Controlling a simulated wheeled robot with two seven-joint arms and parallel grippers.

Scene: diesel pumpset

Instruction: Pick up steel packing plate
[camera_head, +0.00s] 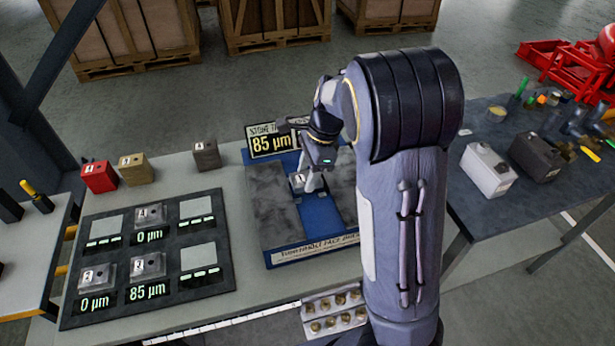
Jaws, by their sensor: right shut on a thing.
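My right gripper (309,181) reaches down over the blue fixture (323,214) and is shut on a small steel packing plate (297,183) with a white number label, probably 1. The fingers hide part of the plate, and I cannot tell whether it touches the fixture. Three more steel plates sit on the dark board at the left: one at the top middle (150,217), one at the lower left (97,277) and one at the lower middle (148,266). Displays below them read 0 µm, 0 µm and 85 µm. My left gripper is not in view.
A display (271,142) behind the fixture reads 85 µm. Red (99,177), tan (135,169) and grey (206,155) blocks stand behind the dark board (217,285). A tray of brass-coloured parts (334,312) is at the front. My right arm hides the table's right side.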

